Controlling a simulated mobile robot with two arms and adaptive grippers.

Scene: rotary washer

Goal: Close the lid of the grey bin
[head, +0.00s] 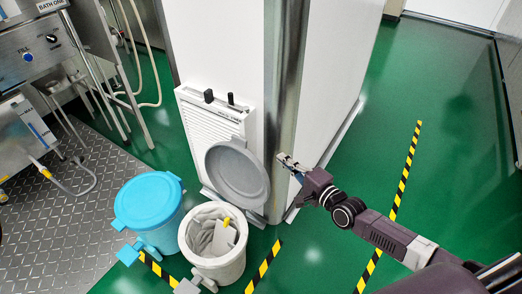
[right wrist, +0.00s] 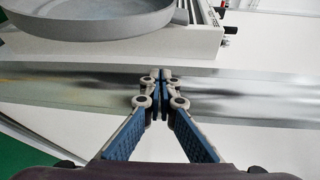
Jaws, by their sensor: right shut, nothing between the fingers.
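The grey bin (head: 208,262) stands on the green floor with its top open. Its round grey lid (head: 237,174) is raised nearly upright at the back of the bin, near the white wall unit. Inside the bin are a grey liner and a pale item with a yellow part. My right gripper (head: 283,160) is to the right of the lid's upper edge, apart from it, in front of the metal corner post. In the right wrist view the gripper (right wrist: 163,78) is shut and empty, and the lid (right wrist: 90,18) shows at the upper left. My left gripper is not in view.
A blue bin (head: 150,205) with its lid shut stands just left of the grey bin. A white louvred panel (head: 212,115) is behind the lid. The metal corner post (head: 284,100) stands close to my right gripper. Open green floor lies to the right.

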